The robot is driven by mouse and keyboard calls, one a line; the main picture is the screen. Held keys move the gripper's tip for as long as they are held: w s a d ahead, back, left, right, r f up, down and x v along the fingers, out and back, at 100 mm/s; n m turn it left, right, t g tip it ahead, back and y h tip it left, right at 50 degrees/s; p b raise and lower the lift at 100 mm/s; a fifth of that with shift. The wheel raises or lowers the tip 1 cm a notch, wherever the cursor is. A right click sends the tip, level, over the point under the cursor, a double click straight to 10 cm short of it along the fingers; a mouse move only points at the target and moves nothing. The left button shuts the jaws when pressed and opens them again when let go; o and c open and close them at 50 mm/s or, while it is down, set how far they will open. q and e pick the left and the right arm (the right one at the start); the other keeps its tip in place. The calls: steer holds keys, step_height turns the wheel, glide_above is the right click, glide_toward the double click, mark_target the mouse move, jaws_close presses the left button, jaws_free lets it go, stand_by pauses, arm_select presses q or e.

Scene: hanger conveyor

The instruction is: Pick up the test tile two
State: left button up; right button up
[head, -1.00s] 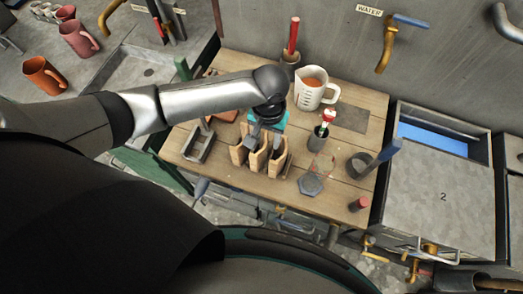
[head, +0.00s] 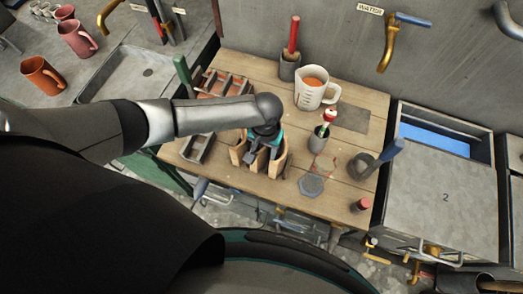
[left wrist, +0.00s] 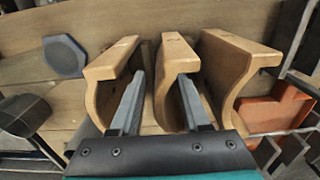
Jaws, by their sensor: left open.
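Three tan, curved test tiles stand upright in a row on the wooden table: the left tile (head: 238,155), the middle tile (head: 258,161) and the right tile (head: 277,166). I cannot read any number on them. My left gripper (head: 263,148) is low over the row, open and empty. In the left wrist view its two fingers (left wrist: 160,100) straddle the middle tile (left wrist: 176,60), one on each side. There the other two tiles (left wrist: 108,75) and (left wrist: 232,65) stand outside the fingers. My right gripper is not in view.
A grey hexagonal piece (head: 311,185), a brush pot (head: 318,141) and a measuring jug (head: 313,88) with orange liquid stand right of the tiles. A metal tray (head: 198,147) lies left. A dark pot (head: 361,165) stands farther right.

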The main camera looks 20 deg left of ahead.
arm_select(q)
jaws_close()
stand_by(1.4)
